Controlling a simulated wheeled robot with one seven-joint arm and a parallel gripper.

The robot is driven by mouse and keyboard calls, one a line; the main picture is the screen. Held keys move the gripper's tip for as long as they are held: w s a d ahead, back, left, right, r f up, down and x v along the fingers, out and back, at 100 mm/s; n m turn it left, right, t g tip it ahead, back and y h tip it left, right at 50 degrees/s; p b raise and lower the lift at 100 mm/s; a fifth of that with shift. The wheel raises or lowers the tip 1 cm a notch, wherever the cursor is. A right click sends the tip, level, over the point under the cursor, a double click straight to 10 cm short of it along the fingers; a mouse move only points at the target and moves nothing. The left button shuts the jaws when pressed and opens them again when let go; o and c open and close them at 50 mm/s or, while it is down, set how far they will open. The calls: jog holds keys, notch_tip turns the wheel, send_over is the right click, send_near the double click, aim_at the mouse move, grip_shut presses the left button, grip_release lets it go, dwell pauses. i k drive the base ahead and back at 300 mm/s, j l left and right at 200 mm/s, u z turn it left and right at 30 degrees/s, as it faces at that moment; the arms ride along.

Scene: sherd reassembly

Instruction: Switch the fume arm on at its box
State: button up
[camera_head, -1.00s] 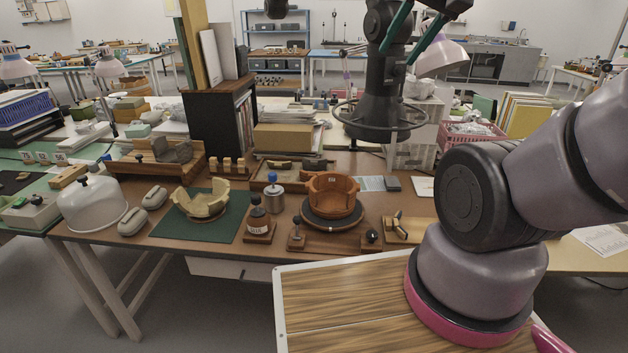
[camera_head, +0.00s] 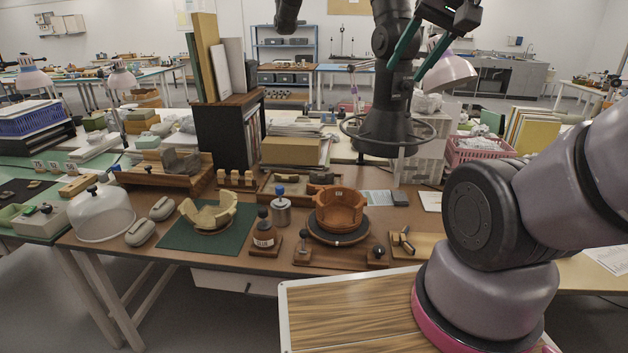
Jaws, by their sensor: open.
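The fume arm appears to be the dark jointed arm (camera_head: 390,45) hanging over the back of the bench, with a dark round hood and a wide ring (camera_head: 388,135) at its lower end. A pale box (camera_head: 45,222) with small green and red parts on top stands at the far left, on a green surface. It may be the fume arm's box, but I cannot read any marking or tell its switch state.
A glass dome (camera_head: 100,214) stands near the box. A wood-topped panel (camera_head: 345,315) is at the front.

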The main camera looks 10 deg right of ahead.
aim_at(30, 209)
jog(key=j+u, duration=0.1)
jog(key=u, duration=0.3)
jog(key=i+j+u, duration=0.2)
jog(key=j, duration=0.15)
jog(key=i+j+u, duration=0.4)
jog(key=j, duration=0.25)
jog(key=i+j+u, duration=0.1)
jog(key=i+j, duration=0.35)
jog(key=j, duration=0.25)
jog(key=i+j, duration=0.45)
jog(key=j, duration=0.2)
jog(key=i+j+u, duration=0.15)
jog(key=i+j, duration=0.35)
jog(key=j, duration=0.2)
